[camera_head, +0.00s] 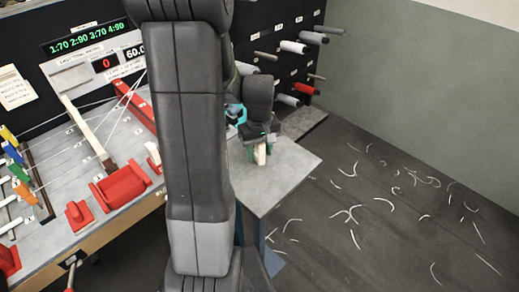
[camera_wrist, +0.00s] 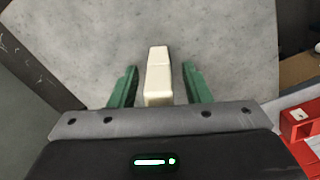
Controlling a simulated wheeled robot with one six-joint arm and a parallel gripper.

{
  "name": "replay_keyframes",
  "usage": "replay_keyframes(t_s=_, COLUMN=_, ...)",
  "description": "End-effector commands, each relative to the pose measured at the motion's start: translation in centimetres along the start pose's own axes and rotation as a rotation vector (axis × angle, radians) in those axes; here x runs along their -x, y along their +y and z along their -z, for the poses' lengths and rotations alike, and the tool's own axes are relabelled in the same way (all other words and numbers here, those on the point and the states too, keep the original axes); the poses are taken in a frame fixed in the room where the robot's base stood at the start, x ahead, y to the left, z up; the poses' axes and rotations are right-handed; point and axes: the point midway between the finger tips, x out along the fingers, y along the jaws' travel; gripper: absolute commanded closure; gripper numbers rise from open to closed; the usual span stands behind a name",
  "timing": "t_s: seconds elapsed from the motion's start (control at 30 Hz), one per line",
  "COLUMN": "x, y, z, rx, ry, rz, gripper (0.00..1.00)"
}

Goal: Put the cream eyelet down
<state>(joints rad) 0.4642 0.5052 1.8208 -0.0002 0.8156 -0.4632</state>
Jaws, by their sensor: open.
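The cream eyelet (camera_wrist: 159,75) stands on a grey tabletop (camera_wrist: 215,40) in the wrist view, a pale block between two green fingers. My gripper (camera_wrist: 159,85) is open, with a gap on each side of the eyelet. In the head view my gripper (camera_head: 262,146) is low over the small grey side table (camera_head: 290,170), and the cream eyelet (camera_head: 260,154) shows between its fingers. The underside of the eyelet is hard to make out.
The workbench with red blocks (camera_head: 122,186) and colored clips (camera_head: 14,152) lies to the left. A rack of spools (camera_head: 303,88) stands behind. White thread scraps (camera_head: 352,212) lie on the dark floor at right. The side table's right part is clear.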

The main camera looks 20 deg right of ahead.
Motion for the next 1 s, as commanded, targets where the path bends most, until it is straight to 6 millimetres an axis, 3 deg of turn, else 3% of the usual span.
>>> replay_keyframes(t_s=0.17, x=0.0, y=0.0, z=0.0, rx=0.000, ry=0.000, rz=0.000, gripper=0.56)
replay_keyframes(t_s=0.4, x=0.0, y=0.0, z=0.0, rx=0.000, ry=0.000, rz=0.000, gripper=1.00)
replay_keyframes(t_s=0.77, x=0.6, y=0.0, z=0.0, rx=0.000, ry=0.002, rz=-0.001, gripper=1.00)
replay_keyframes(t_s=1.0, x=4.4, y=0.1, z=0.1, rx=0.000, ry=0.007, rz=-0.003, gripper=1.00)
